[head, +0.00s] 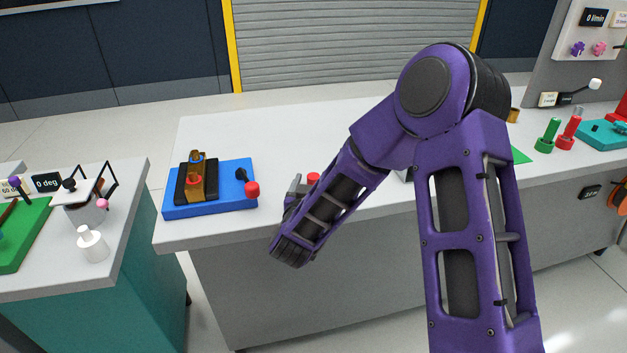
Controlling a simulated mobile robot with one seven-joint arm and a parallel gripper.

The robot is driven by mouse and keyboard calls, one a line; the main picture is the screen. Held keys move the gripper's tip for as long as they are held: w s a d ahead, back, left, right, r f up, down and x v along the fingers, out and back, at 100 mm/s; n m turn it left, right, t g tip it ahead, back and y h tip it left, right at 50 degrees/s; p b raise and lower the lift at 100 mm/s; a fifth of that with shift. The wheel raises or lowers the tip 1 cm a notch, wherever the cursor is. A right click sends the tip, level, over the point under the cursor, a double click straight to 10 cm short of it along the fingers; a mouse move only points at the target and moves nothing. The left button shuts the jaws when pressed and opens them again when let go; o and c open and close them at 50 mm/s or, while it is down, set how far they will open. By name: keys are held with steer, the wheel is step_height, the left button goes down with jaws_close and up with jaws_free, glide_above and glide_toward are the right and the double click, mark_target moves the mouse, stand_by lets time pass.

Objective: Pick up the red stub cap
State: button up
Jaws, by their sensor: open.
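A small red cap (313,178), which looks like the red stub cap, sits on the white bench (275,135) near its front edge. Its lower part is hidden behind my purple arm. My gripper (297,186) is at the end of the arm, just left of the cap. Only a grey finger part shows, and it looks open. The forearm hides the rest of it. I cannot tell whether the fingers touch the cap or stand around it.
A blue base (210,205) with a brass block and a red-knobbed lever (252,189) stands left of my gripper. A side bench (130,200) holds a white bottle (92,244). Green (547,136) and red (570,130) upright parts stand at right. The bench behind the gripper is clear.

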steer(key=shift+w+d+f, duration=0.15)
steer(key=shift+w+f, duration=0.05)
steer(key=shift+w, duration=0.9)
jaws_close()
